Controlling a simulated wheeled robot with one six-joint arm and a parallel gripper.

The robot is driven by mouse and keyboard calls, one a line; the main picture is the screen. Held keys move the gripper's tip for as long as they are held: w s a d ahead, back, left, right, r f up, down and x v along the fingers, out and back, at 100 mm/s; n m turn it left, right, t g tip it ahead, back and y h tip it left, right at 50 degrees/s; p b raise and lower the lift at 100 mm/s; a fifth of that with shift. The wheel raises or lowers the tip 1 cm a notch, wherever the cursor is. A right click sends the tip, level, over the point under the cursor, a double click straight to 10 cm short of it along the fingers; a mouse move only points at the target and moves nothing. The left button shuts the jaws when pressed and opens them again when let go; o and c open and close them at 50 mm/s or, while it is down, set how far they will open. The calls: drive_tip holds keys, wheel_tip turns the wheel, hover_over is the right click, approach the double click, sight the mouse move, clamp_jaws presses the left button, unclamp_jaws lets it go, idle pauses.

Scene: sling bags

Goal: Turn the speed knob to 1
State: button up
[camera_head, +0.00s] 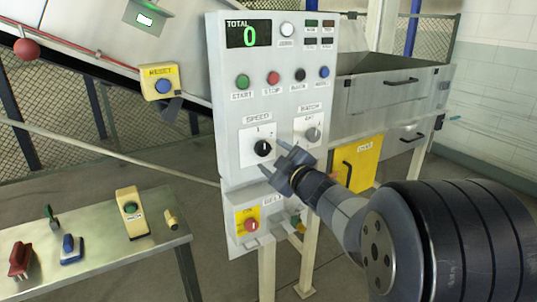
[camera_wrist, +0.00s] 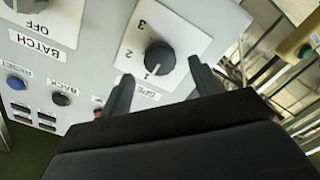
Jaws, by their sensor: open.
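The black round speed knob (camera_head: 263,148) sits on a white plate under the SPEED label on the grey control panel (camera_head: 231,105). In the wrist view the knob (camera_wrist: 160,56) shows with the marks 1, 2 and 3 around it, seen upside down. The 1 lies on the side facing the SPEED label. I cannot tell clearly which mark the knob points at. My gripper (camera_head: 275,160) is open and empty, close in front of the panel at the knob's lower right. In the wrist view its fingertips (camera_wrist: 160,72) lie on either side of the knob, apart from it.
The grey batch knob (camera_head: 313,134) is right of the speed knob. Start (camera_head: 242,81) and stop (camera_head: 273,78) buttons are above. A red button on yellow (camera_head: 250,226) is below. A bench (camera_head: 95,255) with several small devices stands left; a yellow box (camera_head: 358,160) is right.

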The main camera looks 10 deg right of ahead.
sight(265, 150)
drive_tip(key=v, duration=0.7)
drive_tip(key=shift+s, duration=0.2)
drive_tip(key=shift+w, duration=0.15)
drive_tip(key=x, duration=1)
drive_tip(key=shift+w+a, duration=0.1)
drive_tip(key=shift+w, duration=0.2)
drive_tip(key=shift+s, duration=0.1)
